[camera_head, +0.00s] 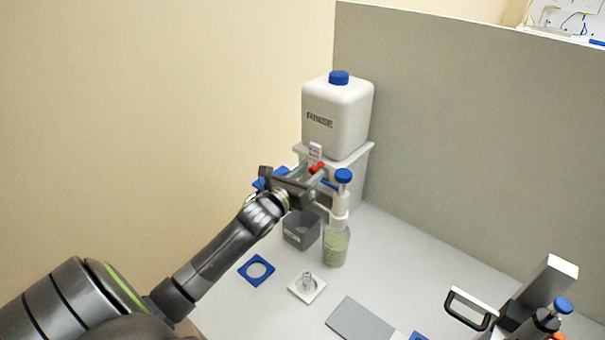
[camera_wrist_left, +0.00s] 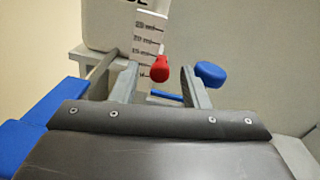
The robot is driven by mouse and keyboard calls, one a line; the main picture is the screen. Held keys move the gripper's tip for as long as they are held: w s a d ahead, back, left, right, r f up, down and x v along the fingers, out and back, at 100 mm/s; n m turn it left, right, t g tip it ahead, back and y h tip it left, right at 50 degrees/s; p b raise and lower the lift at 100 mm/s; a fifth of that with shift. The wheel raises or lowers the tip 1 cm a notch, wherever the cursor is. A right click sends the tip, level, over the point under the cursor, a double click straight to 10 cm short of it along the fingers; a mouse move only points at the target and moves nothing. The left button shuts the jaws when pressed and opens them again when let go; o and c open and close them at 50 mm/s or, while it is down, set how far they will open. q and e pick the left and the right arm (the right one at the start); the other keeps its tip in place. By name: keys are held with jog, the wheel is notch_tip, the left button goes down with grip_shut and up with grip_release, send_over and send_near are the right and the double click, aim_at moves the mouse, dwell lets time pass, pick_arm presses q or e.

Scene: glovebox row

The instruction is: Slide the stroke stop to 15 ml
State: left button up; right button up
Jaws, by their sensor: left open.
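The red stroke stop (camera_head: 317,169) is in front of the white scale plate (camera_head: 315,151), below the rinse bottle. In the left wrist view the stop (camera_wrist_left: 160,68) sits below the 15 ml label on the scale (camera_wrist_left: 149,38), beside a lower mark whose number is partly hidden. My left gripper (camera_head: 315,180) is open. In the wrist view its two fingers (camera_wrist_left: 160,76) stand to either side of the stop, with visible gaps; I cannot tell the depth between them. The blue-capped pump head (camera_head: 343,176) is just right of the gripper. My right gripper is not in view.
A white bottle (camera_head: 337,112) with a blue cap stands on a pale stand (camera_head: 363,160). A grey wall (camera_head: 470,130) rises behind.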

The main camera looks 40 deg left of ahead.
pick_arm(q)
jog(key=shift+s+f, duration=0.15)
jog(key=shift+s, duration=0.45)
jog(key=s+b, duration=0.4)
jog(key=s, duration=1.2)
jog(key=shift+s+a, duration=0.1)
